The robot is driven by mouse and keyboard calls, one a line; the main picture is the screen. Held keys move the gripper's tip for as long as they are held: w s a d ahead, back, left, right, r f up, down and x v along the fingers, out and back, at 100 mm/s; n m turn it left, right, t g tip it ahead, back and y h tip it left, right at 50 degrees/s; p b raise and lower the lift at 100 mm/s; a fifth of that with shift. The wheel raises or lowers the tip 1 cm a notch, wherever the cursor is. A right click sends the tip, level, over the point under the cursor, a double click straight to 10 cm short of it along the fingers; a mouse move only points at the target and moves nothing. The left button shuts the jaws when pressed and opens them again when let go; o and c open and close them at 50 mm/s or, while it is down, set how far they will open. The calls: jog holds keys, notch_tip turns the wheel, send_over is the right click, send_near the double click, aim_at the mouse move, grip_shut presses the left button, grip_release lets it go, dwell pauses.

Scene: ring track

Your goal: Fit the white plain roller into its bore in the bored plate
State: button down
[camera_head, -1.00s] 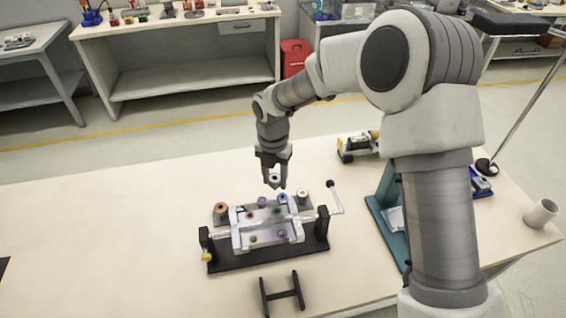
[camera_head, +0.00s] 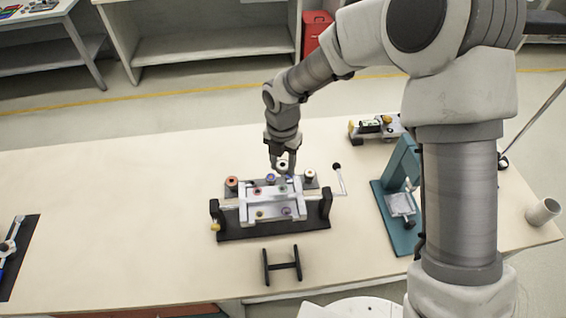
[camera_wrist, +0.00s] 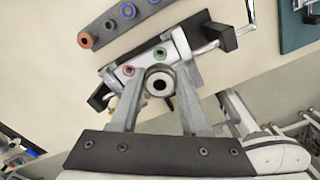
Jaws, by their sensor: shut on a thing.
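My gripper (camera_head: 283,167) is shut on the white plain roller (camera_wrist: 159,82), a pale ring with a dark centre hole. The roller is held between the fingertips (camera_wrist: 158,95) in the wrist view. In the head view my gripper is at the back edge of the bored plate (camera_head: 272,201), above it. The plate is a light frame on a dark base, with coloured rings around its bores. A red-ringed bore (camera_wrist: 129,70) and a green-ringed bore (camera_wrist: 160,52) show beyond the roller. The roller is apart from the plate, and its own bore cannot be told.
A grey rack holds an orange-ringed roller (camera_wrist: 85,40) and several others. A crank handle (camera_head: 339,177) sticks out right of the plate. A teal press (camera_head: 400,195) stands further right. A black H-shaped stand (camera_head: 282,265) lies in front. The table's left is mostly clear.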

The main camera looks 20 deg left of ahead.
jog(key=shift+f+b, duration=1.95)
jog(key=shift+f, duration=0.85)
jog(key=shift+f+b, duration=0.8)
jog(key=shift+f, duration=0.65)
jog(key=shift+c, duration=1.5)
grip_release()
jog(key=shift+d, duration=0.1)
jog(key=r, duration=1.7)
jog(key=shift+a+r, duration=0.2)
jog(key=shift+r, duration=0.1)
